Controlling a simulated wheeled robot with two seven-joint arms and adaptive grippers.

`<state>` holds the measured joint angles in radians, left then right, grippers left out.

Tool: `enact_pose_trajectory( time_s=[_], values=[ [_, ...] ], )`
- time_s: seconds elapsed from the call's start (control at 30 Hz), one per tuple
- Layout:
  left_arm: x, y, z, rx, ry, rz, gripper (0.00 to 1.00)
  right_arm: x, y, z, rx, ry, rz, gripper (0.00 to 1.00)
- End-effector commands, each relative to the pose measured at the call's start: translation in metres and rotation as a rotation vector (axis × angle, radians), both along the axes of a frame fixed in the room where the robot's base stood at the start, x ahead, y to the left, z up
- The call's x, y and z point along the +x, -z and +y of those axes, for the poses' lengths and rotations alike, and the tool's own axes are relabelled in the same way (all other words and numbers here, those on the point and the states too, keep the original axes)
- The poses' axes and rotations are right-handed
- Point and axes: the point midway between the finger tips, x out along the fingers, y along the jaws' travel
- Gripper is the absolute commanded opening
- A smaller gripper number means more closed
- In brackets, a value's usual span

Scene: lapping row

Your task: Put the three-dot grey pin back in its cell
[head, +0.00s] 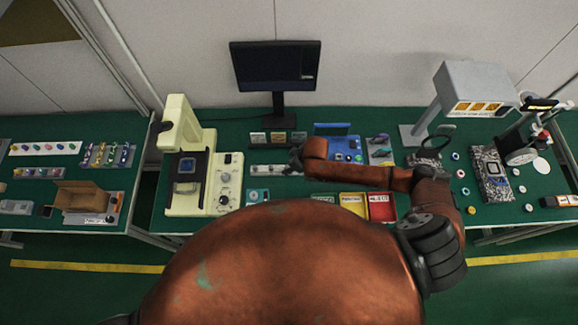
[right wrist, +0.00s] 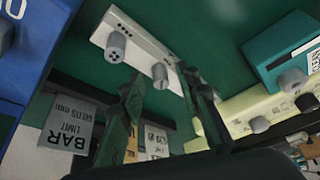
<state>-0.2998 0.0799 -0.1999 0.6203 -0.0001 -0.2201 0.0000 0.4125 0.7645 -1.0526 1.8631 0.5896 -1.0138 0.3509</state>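The grey pin (right wrist: 116,48) with dark dots on its end, which look like three, stands on a pale strip (right wrist: 124,20) in the right wrist view. A second grey pin (right wrist: 160,75), its end marked differently, is on the same strip beside it. My right gripper (right wrist: 158,80) is open, its two dark fingers apart, with the second pin appearing between the tips; I see no contact. In the head view my right gripper (head: 296,159) is over the pale strip (head: 268,170) and partly hides it. The pin's cell cannot be made out. My left gripper is out of view.
A cream machine (head: 203,185) stands left of the strip and a monitor (head: 277,68) behind it. Yellow (head: 353,203) and red (head: 382,207) bins sit at the front. A blue box (head: 346,148) is close to my right arm. A "BAR LIMIT" sign (right wrist: 70,130) stands nearby.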

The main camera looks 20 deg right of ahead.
Motion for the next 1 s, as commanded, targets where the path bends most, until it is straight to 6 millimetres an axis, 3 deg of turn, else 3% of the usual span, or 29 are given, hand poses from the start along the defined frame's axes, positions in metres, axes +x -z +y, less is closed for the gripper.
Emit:
enact_pose_trajectory(
  time_s=[0.37, 0.57, 0.8, 1.0],
  values=[
    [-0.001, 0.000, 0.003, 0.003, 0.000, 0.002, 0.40, -0.001, -0.005, -0.001, 0.001, 0.000, -0.001, 0.34],
    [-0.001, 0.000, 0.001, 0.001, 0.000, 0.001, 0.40, -0.010, -0.033, -0.010, -0.001, -0.001, -0.002, 0.34],
    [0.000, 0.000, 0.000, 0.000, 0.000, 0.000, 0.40, -0.023, -0.079, -0.024, -0.001, -0.001, -0.001, 0.34],
    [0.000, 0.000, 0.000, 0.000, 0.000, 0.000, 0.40, -0.031, -0.104, -0.030, 0.000, 0.000, 0.000, 0.34]
  ],
)
